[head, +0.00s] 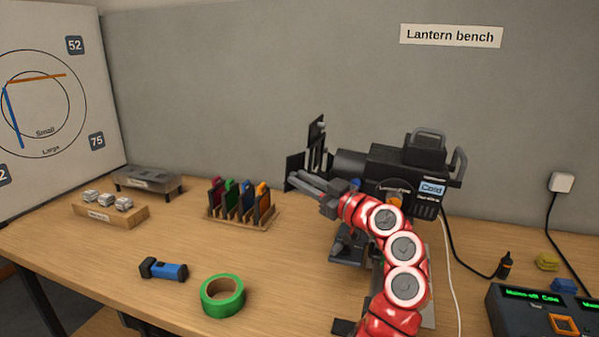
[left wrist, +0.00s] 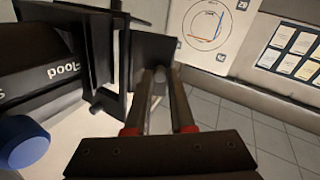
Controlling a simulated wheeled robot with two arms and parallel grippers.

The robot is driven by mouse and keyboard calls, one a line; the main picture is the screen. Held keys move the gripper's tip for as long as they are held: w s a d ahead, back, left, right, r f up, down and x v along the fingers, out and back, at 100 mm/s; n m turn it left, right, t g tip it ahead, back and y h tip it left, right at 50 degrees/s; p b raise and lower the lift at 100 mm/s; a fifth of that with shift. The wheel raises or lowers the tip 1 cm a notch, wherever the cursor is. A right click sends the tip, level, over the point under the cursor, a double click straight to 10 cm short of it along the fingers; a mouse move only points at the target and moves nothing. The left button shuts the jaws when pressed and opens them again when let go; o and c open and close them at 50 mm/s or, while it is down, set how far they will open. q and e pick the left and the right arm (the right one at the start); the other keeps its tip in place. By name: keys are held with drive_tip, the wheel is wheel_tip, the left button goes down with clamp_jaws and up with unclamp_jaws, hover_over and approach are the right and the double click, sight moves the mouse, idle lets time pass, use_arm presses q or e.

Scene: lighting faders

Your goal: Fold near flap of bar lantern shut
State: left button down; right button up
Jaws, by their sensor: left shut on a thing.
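The bar lantern (head: 378,168) is a black fixture on the bench, with a small display on its side reading "Cold" and dark flaps at its left, front end. The near flap (head: 293,170) stands out at that end; in the left wrist view it is a dark plate (left wrist: 152,50) ahead of the fingers. My left gripper (head: 296,184) reaches in from the right along the lantern's near side, its fingertips at this flap and shut on it. The fingers also show in the left wrist view (left wrist: 164,74). The exact contact is partly hidden. My right gripper is out of view.
A rack of coloured gel frames (head: 240,203) stands left of the lantern. A green tape roll (head: 222,296) and blue torch (head: 163,270) lie in front. A control box (head: 545,310) and a black cable (head: 460,250) are at the right. The front middle is mostly clear.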

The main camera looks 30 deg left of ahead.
use_arm(q)
drive_tip(key=shift+w+d+n+g+p, duration=0.1)
drive_tip(key=shift+n+g+p, duration=0.25)
drive_tip(key=shift+g, duration=0.35)
drive_tip(key=c, duration=0.8)
unclamp_jaws()
drive_tip(key=shift+o, duration=0.2)
drive_tip(key=s+d+f, duration=0.1)
drive_tip(key=d, duration=0.7)
drive_tip(key=s+d+b, duration=0.1)
drive_tip(key=d, duration=0.8)
drive_tip(key=shift+s+f, duration=0.3)
drive_tip(key=shift+f, duration=0.1)
drive_tip(key=shift+o, duration=0.3)
